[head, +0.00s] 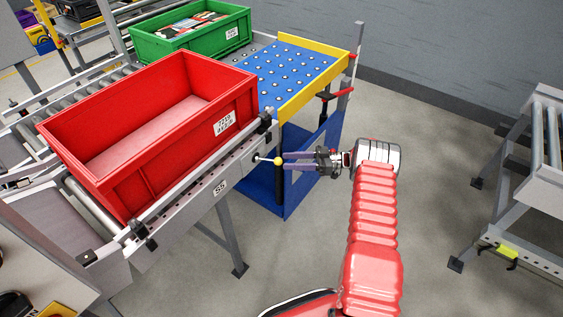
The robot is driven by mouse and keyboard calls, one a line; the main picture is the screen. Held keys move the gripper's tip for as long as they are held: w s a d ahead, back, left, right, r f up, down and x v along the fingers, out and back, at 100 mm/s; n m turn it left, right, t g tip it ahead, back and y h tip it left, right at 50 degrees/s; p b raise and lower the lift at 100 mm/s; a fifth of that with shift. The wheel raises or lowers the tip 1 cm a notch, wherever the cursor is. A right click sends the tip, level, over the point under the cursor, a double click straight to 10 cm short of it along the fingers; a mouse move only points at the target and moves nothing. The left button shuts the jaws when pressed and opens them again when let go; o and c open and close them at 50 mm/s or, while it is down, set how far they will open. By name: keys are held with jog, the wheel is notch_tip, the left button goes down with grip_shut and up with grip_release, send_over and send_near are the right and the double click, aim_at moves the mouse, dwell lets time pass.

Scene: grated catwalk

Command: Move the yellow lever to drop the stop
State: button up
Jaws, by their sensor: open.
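The yellow lever's round knob (278,161) sits on a dark upright stem beside the conveyor's side rail, near the front right corner of the red crate (150,171). My gripper (285,161) reaches in from the right with its two fingers pointing left. It is open, and its fingertips are close to the knob, one on the far side and one on the near side in the picture. I cannot tell whether they touch it. The red crate is empty and stands on the conveyor. I cannot clearly make out the stop; the crate may hide it.
A blue ball-transfer table (296,72) with a yellow edge lies beyond the rail. A green crate (190,38) holding items stands behind the red crate. Another conveyor frame (540,180) stands at the right. The floor (440,150) between is clear.

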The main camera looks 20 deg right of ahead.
jog(key=v, duration=0.9)
jog(key=shift+a, duration=0.1)
